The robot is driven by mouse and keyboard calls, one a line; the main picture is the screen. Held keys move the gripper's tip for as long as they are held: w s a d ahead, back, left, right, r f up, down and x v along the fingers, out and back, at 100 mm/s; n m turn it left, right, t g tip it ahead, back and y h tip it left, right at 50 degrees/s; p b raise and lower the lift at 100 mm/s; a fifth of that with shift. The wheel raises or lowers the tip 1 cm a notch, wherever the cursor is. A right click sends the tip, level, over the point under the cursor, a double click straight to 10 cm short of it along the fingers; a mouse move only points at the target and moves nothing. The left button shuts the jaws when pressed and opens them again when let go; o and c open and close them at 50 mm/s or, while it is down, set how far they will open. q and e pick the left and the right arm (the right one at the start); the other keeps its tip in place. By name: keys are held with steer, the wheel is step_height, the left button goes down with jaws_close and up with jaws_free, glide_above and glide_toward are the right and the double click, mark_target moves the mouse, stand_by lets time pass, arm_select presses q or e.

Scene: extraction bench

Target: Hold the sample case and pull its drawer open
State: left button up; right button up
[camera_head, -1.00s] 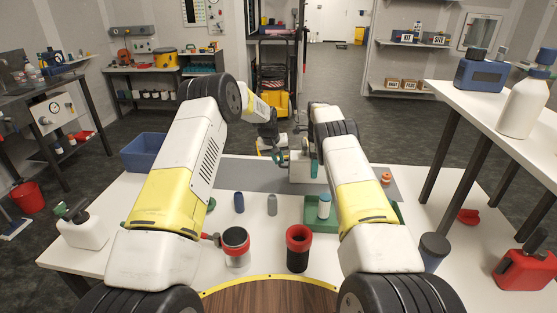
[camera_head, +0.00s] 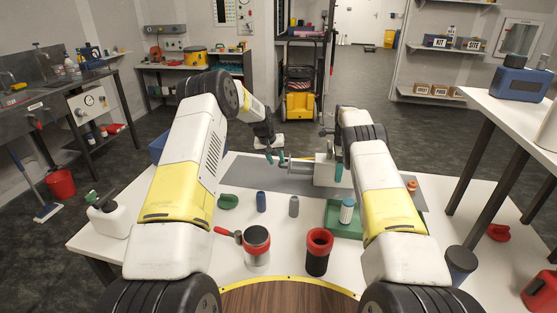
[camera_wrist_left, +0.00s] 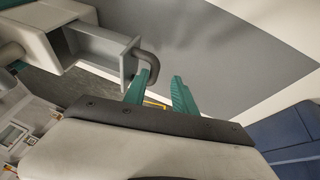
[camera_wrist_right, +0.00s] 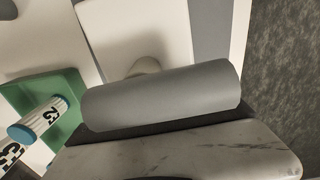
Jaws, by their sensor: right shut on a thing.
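The sample case (camera_head: 325,174) is a white box on the grey mat, near the table's far side. Its grey drawer (camera_head: 300,165) sticks out to the left, clearly open, and also shows in the left wrist view (camera_wrist_left: 100,45). The drawer's dark loop handle (camera_wrist_left: 148,58) is on its end face. My left gripper (camera_wrist_left: 164,82) is open, its teal fingers apart, with one fingertip right by the handle; I cannot tell if they touch. My right gripper (camera_head: 338,172) is at the case's right side, shut on its grey cylindrical grip (camera_wrist_right: 160,97), which hides the fingertips.
A green tray (camera_head: 343,228) with a blue-capped vial (camera_head: 347,211) lies in front of the case. Two small bottles (camera_head: 261,201) (camera_head: 294,206), a red-collared jar (camera_head: 256,246) and a red-and-black cup (camera_head: 318,250) stand nearer. The mat left of the drawer is clear.

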arm_select(q)
steer(key=shift+d, duration=0.15)
arm_select(e)
steer(key=shift+a, duration=0.1)
arm_select(q)
steer(key=shift+r, duration=0.15)
steer(key=v, duration=1.1)
steer(key=shift+s+r, duration=0.15)
steer(key=shift+r, duration=0.15)
arm_select(e)
steer(key=o, duration=1.9)
